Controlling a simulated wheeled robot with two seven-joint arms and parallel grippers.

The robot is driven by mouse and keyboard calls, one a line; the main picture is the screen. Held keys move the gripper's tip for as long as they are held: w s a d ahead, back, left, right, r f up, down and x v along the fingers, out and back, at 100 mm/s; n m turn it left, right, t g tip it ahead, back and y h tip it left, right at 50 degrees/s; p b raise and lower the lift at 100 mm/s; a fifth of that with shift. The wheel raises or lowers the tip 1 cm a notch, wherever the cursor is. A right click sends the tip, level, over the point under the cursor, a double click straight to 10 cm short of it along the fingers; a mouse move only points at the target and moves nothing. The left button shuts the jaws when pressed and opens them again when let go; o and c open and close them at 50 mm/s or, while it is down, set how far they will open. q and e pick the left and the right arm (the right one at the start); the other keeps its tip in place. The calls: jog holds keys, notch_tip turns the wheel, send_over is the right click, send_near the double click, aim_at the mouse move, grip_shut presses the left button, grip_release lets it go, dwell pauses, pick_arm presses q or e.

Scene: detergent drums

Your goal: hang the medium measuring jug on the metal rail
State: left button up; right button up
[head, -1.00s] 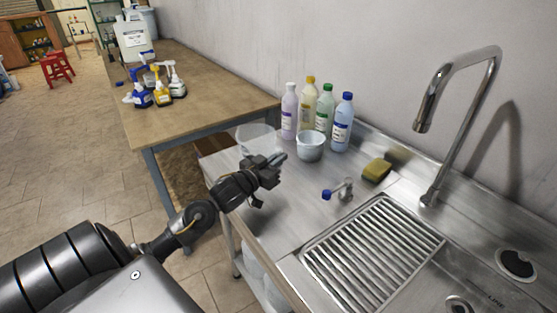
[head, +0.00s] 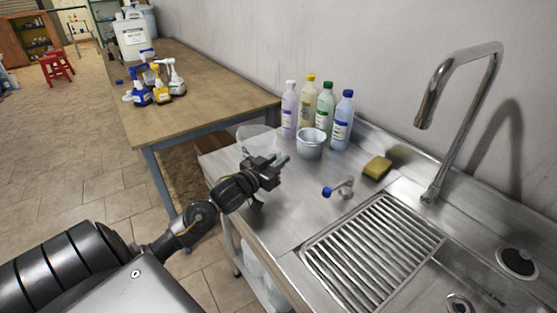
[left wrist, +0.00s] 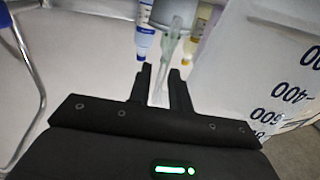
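A small pale measuring jug (head: 311,144) stands on the steel counter in front of the bottles; its underside or body shows at the top of the left wrist view (left wrist: 175,12). A larger clear jug (head: 250,136) stands behind my left gripper; its printed numbers show at the right of the left wrist view (left wrist: 265,70). I cannot tell which one is the medium jug. My left gripper (head: 280,162) is over the counter, left of the pale jug. Its fingers (left wrist: 160,85) are apart, with a pale greenish strip, perhaps a handle, seen between them. I cannot make out the rail.
Several bottles (head: 327,108) stand behind the jug against the wall. A blue-ended tap (head: 343,188), a sponge (head: 377,168), a ribbed drainer (head: 375,245) and a tall faucet (head: 433,150) lie to the right. A wooden table (head: 190,105) with spray bottles stands at the left.

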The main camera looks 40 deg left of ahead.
pick_arm(q)
jog(key=shift+o, duration=0.9)
pick_arm(e)
jog(key=shift+d, duration=0.1)
jog(key=shift+d, duration=0.1)
pick_arm(q)
jog(key=s+b, duration=0.1)
jog(key=s, duration=0.8)
jog(key=shift+s+f, duration=0.1)
jog(key=shift+s, duration=0.3)
jog(key=shift+s+a, duration=0.1)
jog(key=shift+s, duration=0.4)
pick_arm(e)
jog(key=shift+w+d+f, duration=0.45)
jog(key=shift+d+f, duration=0.05)
jog(key=shift+d, duration=0.2)
jog(key=shift+s, duration=0.1)
